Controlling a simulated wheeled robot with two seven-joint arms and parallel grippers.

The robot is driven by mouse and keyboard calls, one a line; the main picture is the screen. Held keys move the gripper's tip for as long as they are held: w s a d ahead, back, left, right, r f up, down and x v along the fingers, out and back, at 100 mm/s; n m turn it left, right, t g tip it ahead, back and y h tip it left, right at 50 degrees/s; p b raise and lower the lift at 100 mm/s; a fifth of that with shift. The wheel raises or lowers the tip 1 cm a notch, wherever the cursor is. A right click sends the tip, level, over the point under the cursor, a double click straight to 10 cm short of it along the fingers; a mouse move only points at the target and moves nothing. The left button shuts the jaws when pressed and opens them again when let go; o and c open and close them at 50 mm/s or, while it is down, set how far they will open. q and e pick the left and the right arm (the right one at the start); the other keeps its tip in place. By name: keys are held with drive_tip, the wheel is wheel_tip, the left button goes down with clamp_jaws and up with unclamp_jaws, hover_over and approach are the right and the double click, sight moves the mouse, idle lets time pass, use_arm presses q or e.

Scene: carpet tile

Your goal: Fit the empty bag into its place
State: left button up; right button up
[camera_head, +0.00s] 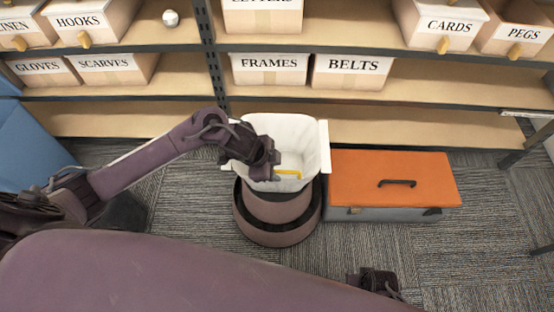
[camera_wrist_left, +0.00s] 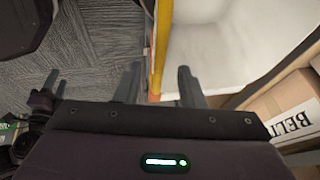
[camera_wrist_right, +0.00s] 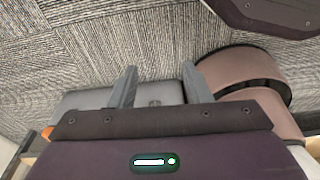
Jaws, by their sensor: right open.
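A white, open-topped container (camera_head: 302,140) with a yellow strip (camera_head: 288,173) at its near side stands in front of the shelves. It looks empty where I can see inside; I cannot tell whether it is the bag. My left gripper (camera_head: 272,176) is over its near left part. In the left wrist view the left fingers (camera_wrist_left: 158,88) are apart, with the yellow strip (camera_wrist_left: 158,50) between them and the white interior (camera_wrist_left: 225,40) beyond. My right gripper (camera_wrist_right: 157,85) is open and empty; in the head view it is low, right of centre (camera_head: 376,280).
A grey box (camera_head: 380,214) with an orange lid (camera_head: 400,172) and black handle stands on the carpet right of the container. Shelves (camera_head: 440,92) hold labelled bins, including FRAMES (camera_head: 268,70) and BELTS (camera_head: 350,72). A small round object (camera_head: 170,18) lies on a shelf.

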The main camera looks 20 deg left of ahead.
sight(278, 171)
use_arm(q)
drive_tip(key=shift+b+x, duration=0.3)
drive_tip(key=shift+x, duration=0.95)
drive_tip(key=shift+d+f, duration=0.1)
drive_tip(key=shift+f, duration=0.15)
use_arm(e)
drive_tip(key=shift+w+a+r, duration=0.2)
drive_tip(key=shift+w+r, duration=0.05)
drive_tip(key=shift+r, duration=0.5)
drive_tip(key=shift+w+a+r, duration=0.15)
drive_tip(key=shift+w+r, duration=0.05)
drive_tip(key=shift+r, duration=0.5)
use_arm(q)
drive_tip(key=shift+f, duration=0.25)
use_arm(e)
drive_tip(key=shift+r, duration=0.1)
use_arm(q)
drive_tip(key=shift+c, duration=0.5)
